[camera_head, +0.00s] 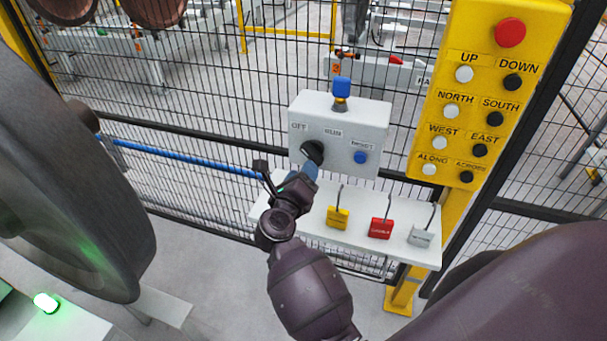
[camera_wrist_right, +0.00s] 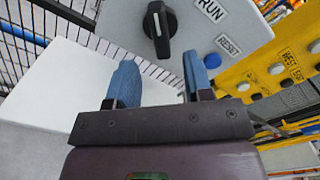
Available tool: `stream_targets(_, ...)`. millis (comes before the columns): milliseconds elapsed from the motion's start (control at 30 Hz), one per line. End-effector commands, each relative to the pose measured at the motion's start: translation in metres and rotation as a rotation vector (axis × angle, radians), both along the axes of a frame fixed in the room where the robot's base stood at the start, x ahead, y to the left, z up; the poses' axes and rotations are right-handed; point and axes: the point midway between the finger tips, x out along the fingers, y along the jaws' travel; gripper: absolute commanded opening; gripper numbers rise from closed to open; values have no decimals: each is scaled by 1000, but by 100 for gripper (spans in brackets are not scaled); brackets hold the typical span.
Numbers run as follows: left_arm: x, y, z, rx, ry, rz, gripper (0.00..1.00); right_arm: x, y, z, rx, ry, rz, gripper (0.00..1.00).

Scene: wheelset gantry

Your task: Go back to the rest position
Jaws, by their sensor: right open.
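My right gripper (camera_head: 308,171) is just below the black rotary knob (camera_head: 313,151) on the grey control box (camera_head: 365,113). In the right wrist view the gripper's two blue fingertips (camera_wrist_right: 160,78) stand apart with nothing between them. The knob (camera_wrist_right: 159,28) is beyond the fingertips there, apart from them, with a white mark on its upper end. The OFF and RUN labels sit above the knob in the head view. My left gripper is not in view.
A white shelf (camera_head: 310,226) below the box holds yellow (camera_head: 338,217), red (camera_head: 380,229) and grey (camera_head: 420,237) padlocks. A yellow button panel (camera_head: 478,100) stands at right. Black mesh fence (camera_head: 210,80) runs behind. A large dark round body (camera_head: 75,190) fills the left.

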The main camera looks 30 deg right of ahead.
Motion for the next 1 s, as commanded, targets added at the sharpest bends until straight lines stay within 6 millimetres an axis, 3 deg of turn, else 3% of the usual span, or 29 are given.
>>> stream_targets(333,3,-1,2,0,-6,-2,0,-1,-1,0,-14,4,3,47)
stream_targets(467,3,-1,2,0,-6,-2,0,-8,-5,2,-146,37,41,47)
stream_targets(733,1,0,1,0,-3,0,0,-40,6,-7,-778,267,262,47)
stream_targets(867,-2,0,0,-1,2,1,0,-60,20,-30,-1093,432,395,47)
stream_targets(1000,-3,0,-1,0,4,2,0,-89,31,-68,-1416,636,553,47)
